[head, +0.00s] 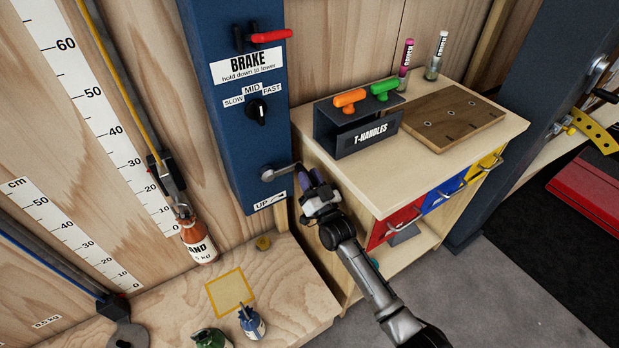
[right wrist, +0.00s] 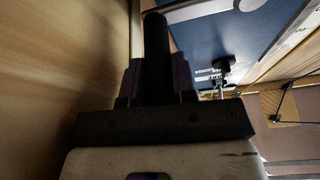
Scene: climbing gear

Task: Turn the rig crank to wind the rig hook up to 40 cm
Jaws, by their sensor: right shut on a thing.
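The rig crank (head: 281,172) is a grey arm on the lower front of the blue rig post (head: 232,130), above an "UP" arrow label. My right gripper (head: 308,184) is shut on its handle. In the right wrist view the dark round handle (right wrist: 157,60) stands between the two purple-padded fingers. The rig hook (head: 183,209) hangs below a dark block on a yellow line, left of the post, at about the 10 mark of the wall scale (head: 115,130). An orange sand bottle (head: 198,243) hangs from it. My left gripper is not in view.
On the post are a red brake lever (head: 271,36) and a speed knob (head: 257,110). A wooden cabinet (head: 375,185) with a T-handle rack (head: 358,132) stands close to the right of my right gripper. A low plywood bench (head: 285,285) lies below, with small weights near its front.

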